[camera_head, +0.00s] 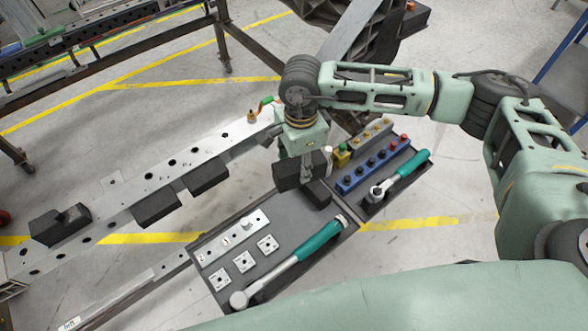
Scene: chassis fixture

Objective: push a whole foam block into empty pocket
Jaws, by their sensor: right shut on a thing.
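My right gripper (307,178) is pointed down over the tool tray and is shut on a black foam block (286,177). Another black block (318,194) is just below it at the tray's edge; I cannot tell whether they touch. The long grey metal chassis rail (125,215) runs diagonally at the left. Three dark blocks sit along it: one at the far left (58,226) with an uneven top, one in the middle (156,206) and one nearer the gripper (208,177). I cannot make out which pocket is empty. My left gripper is out of view.
The dark tray (215,242) holds a green-handled torque wrench (300,252), small white plates (243,261) and a light metal strip. A second tray holds a blue socket rack (375,163) and a green-handled ratchet (408,168). A dark steel frame (255,50) stands behind.

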